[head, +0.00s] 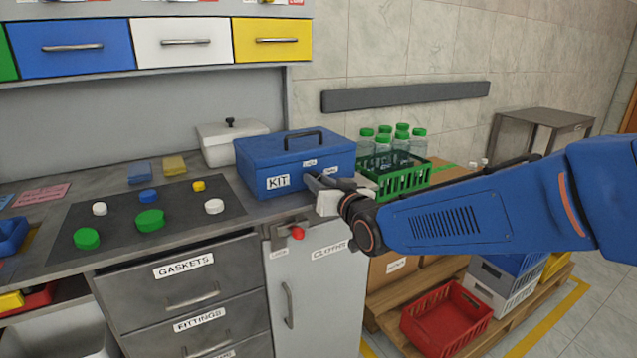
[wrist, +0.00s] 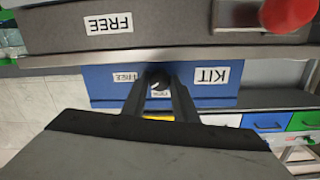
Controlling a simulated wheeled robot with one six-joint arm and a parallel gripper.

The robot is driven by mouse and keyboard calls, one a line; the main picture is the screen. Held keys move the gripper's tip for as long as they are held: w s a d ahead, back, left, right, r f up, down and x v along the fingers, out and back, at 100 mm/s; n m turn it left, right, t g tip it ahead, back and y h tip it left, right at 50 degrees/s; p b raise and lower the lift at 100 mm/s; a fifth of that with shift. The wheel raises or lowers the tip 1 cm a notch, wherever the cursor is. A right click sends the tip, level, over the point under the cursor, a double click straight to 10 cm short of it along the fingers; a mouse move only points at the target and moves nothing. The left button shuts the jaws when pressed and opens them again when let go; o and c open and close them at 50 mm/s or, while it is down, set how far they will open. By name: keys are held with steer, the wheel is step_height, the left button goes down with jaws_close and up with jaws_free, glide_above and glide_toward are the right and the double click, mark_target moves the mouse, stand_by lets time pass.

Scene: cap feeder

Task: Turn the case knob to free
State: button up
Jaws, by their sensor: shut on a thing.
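The blue case (head: 262,160) stands on the counter with its black handle up and a KIT label on its front. The wrist view shows its front upside down (wrist: 205,97), with a FREE label (wrist: 125,76) beside the knob and another small label at the knob. The dark case knob (wrist: 158,75) is between my fingertips and partly hidden by them. My gripper (wrist: 160,88) is shut on the knob. In the head view, my gripper (head: 316,184) reaches the case's right front, and the knob is hidden. I cannot tell the knob's exact angle.
Below the case, a red latch knob (head: 298,234) sits on the CLAMPS cupboard (head: 318,285). A green bottle crate (head: 403,180) stands close right of the case. A white lidded box (head: 225,145) is behind it. Loose caps lie on a dark mat (head: 120,215) to the left.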

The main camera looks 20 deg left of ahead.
steer(key=m, duration=0.6)
steer(key=shift+g, duration=0.3)
steer(key=shift+m, duration=0.3)
steer(key=o, duration=0.8)
steer(key=shift+d, duration=0.15)
steer(key=v, duration=1.7)
steer(key=shift+s+f, duration=0.15)
steer(key=shift+f, duration=0.05)
steer(key=shift+d, duration=0.1)
